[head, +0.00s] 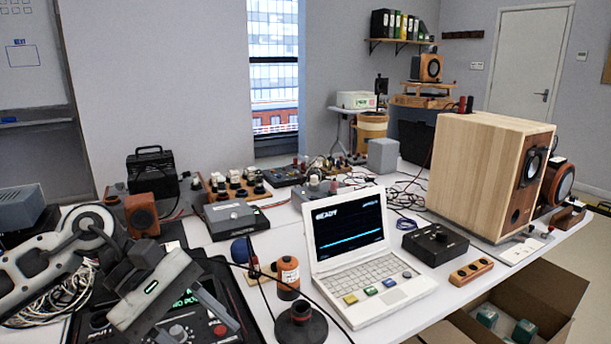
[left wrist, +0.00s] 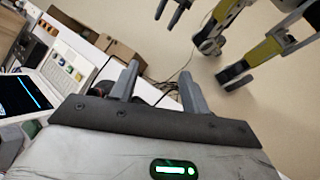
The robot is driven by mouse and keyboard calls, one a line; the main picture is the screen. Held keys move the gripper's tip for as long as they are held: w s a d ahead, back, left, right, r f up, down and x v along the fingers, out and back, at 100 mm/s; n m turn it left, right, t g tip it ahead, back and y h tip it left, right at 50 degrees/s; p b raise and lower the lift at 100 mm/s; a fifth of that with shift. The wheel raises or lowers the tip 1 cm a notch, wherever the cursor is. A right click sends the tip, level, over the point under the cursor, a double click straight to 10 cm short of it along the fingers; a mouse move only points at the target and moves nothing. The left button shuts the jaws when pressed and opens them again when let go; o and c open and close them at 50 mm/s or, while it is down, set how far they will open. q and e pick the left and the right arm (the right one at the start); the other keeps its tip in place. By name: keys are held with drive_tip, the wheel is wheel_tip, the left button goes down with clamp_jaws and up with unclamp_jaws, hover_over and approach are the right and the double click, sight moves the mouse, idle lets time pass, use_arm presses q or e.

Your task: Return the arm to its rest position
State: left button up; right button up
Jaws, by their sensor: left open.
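My left arm (head: 60,255) comes in from the left in the head view, low over the near left end of the white table. My left gripper (head: 200,322) hangs over a dark instrument box with knobs and a red button (head: 220,330). In the left wrist view, the two grey fingers of my left gripper (left wrist: 159,68) stand apart with nothing between them. A green light shows on its housing. My right gripper cannot be made out in the head view.
A white laptop (head: 375,280), an orange cylinder (head: 288,273) and a dark round stand (head: 300,328) are right of the gripper. A wooden speaker (head: 478,175) stands farther right. Loose cables (head: 60,295) lie under my arm. An open cardboard box (head: 550,285) is below the table's front edge.

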use_arm(q)
drive_tip(key=s+d+r+n+t+h, duration=0.15)
drive_tip(key=d+n+t+h, duration=0.35)
drive_tip(key=n, duration=0.5)
drive_tip(key=d+r+n+t+h, duration=0.2)
drive_tip(key=d+n+h, duration=0.45)
drive_tip(key=n, duration=0.35)
drive_tip(key=w+a+f+n+t+y, duration=0.1)
drive_tip(key=a+f+n+t+y, duration=0.55)
drive_tip(key=n, duration=0.95)
drive_tip(key=a+f+n+t+y, duration=0.4)
drive_tip(key=f+n+y, duration=0.45)
drive_tip(key=n, duration=0.75)
drive_tip(key=s+a+f+n+g+y+p, duration=0.1)
drive_tip(key=s+f+n+g, duration=0.3)
drive_tip(key=s+f+n, duration=0.5)
wheel_tip(320, 180, down, 3)
drive_tip(key=shift+s+y, duration=0.25)
drive_tip(key=shift+y, duration=0.5)
drive_tip(key=shift+a, duration=0.1)
